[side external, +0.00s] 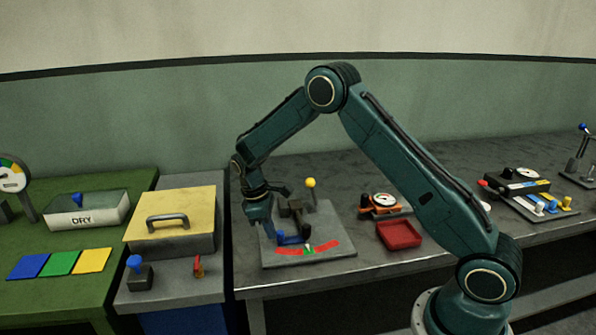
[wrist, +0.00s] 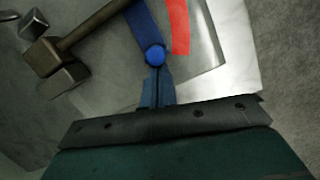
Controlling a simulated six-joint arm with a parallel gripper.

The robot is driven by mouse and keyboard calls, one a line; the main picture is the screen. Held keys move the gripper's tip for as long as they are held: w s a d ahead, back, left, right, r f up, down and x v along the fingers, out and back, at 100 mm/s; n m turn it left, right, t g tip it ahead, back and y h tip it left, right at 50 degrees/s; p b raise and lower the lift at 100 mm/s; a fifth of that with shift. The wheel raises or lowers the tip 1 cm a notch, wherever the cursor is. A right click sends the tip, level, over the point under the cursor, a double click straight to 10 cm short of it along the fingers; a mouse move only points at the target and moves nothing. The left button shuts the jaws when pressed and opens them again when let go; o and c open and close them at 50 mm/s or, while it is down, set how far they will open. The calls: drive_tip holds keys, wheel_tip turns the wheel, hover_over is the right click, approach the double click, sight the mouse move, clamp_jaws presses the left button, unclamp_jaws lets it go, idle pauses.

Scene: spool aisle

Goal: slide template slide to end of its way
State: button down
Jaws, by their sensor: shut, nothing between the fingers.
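A grey base plate (side external: 335,225) on the bench carries a fixture with a dark bracket (side external: 293,213), a blue bar (side external: 290,238) and a red and green curved scale (side external: 330,246). In the wrist view the blue bar (wrist: 143,27) ends in a round blue knob (wrist: 155,57), beside a red strip (wrist: 179,25). I cannot tell for sure which part is the template slide. My gripper (side external: 268,234) points down at the left side of the plate. Its shut, empty fingers (wrist: 156,78) are right by the knob; contact cannot be told.
A lever with a yellow ball (side external: 310,183) stands at the back of the plate. A red tray (side external: 399,234) and an orange dial device (side external: 382,205) sit to the right. A yellow-lidded box (side external: 170,213) with a handle stands on the left bench.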

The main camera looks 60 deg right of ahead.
drive_tip(key=shift+s+d, duration=0.85)
drive_tip(key=shift+s, duration=0.05)
drive_tip(key=shift+w+a, duration=0.3)
drive_tip(key=shift+w, duration=0.25)
drive_tip(key=shift+w+a, duration=0.3)
drive_tip(key=shift+w, duration=0.25)
drive_tip(key=shift+w+a, duration=0.5)
drive_tip(key=shift+w, duration=0.3)
drive_tip(key=v, duration=1)
drive_tip(key=shift+s, duration=0.1)
